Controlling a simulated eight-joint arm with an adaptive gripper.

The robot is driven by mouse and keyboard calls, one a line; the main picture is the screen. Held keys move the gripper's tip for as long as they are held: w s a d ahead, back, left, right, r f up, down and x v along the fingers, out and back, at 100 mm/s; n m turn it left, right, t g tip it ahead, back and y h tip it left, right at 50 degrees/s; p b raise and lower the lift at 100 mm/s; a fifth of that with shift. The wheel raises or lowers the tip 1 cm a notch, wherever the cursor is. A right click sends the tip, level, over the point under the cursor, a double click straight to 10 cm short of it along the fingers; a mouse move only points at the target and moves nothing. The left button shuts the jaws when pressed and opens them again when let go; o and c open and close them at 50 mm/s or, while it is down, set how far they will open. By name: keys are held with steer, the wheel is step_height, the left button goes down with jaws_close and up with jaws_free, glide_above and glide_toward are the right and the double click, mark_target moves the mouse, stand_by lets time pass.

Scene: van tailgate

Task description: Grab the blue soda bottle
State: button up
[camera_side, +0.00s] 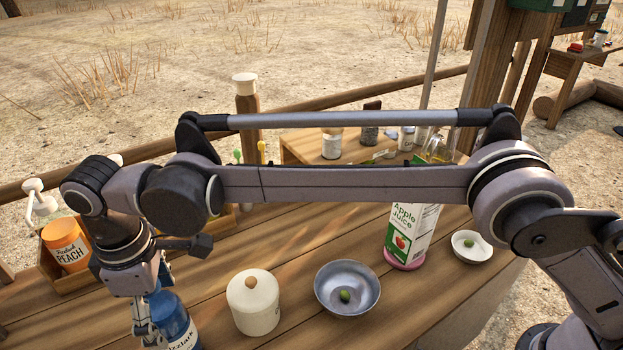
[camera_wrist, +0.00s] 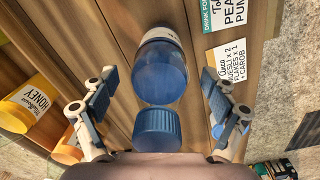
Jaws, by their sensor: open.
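My gripper (camera_side: 147,325) is low at the bottle's near left side in the side view. In the wrist view my gripper (camera_wrist: 162,100) is open, with one finger on each side of the bottle and a visible gap on both sides. The fingers do not appear to touch it.
A lidded cream jar (camera_side: 253,312) stands right of the bottle, then a grey bowl (camera_side: 330,304), an apple juice carton (camera_side: 396,238) and a white bowl (camera_side: 457,251). A peach jar (camera_side: 66,246) sits in a wooden crate behind. Paper cards (camera_wrist: 229,62) lie beside the bottle.

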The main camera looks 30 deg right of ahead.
jaws_close()
steer(key=shift+r, duration=0.1)
